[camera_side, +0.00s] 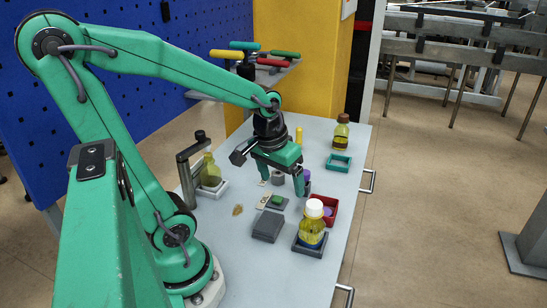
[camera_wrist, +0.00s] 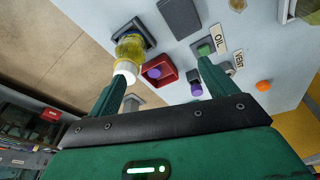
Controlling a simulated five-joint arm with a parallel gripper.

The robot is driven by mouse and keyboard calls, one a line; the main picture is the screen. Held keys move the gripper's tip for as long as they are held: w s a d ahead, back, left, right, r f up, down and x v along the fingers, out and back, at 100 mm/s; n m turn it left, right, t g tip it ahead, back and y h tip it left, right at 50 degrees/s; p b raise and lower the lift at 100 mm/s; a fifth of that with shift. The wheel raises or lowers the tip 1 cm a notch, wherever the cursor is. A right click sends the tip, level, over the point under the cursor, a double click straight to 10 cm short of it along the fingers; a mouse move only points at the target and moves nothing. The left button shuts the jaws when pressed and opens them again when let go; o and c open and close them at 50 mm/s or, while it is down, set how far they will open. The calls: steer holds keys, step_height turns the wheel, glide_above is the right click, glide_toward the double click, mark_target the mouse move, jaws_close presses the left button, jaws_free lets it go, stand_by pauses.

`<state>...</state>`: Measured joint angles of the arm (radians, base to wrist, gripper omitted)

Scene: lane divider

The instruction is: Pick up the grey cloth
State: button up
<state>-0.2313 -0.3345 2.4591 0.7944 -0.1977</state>
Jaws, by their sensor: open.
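The grey cloth (camera_side: 268,226) looks like a dark, flat, folded rectangle lying on the pale bench, towards the viewer from my gripper in the side view. In the wrist view the cloth (camera_wrist: 181,17) is at the top, beyond my fingertips. My gripper (camera_side: 281,185) is open and points down over the middle of the bench, behind the cloth in the side view. In the wrist view my gripper (camera_wrist: 162,70) has its two green fingers spread wide, with nothing held between them. The cloth is uncovered and apart from the fingers.
A yellow bottle with a white cap (camera_side: 312,224) stands in a dark tray right of the cloth. A red tray (camera_side: 331,212) holds something purple. A green block on a grey plate (camera_side: 277,201) lies just behind the cloth. A teal frame (camera_side: 338,162) and brown bottle (camera_side: 341,132) are farther back.

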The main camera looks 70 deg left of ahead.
mark_target(271, 218)
steer(key=a+f+n+g, duration=0.1)
steer(key=f, duration=0.1)
steer(key=a+f+n, duration=0.1)
steer(key=a+f, duration=0.1)
steer(key=f, duration=0.1)
steer(key=a+f+n+g, duration=0.1)
steer(key=a+f+n, duration=0.1)
steer(key=f, duration=0.1)
steer(key=shift+s+a+f+g+h, duration=0.1)
steer(key=shift+s+f+g+h, duration=0.05)
steer(key=shift+s+g+h, duration=0.2)
steer(key=shift+f, duration=1.3)
steer(key=shift+f, duration=0.15)
steer(key=shift+w+f, duration=0.2)
steer(key=shift+f, duration=2.25)
steer(key=shift+c, duration=0.5)
steer(key=c, duration=1)
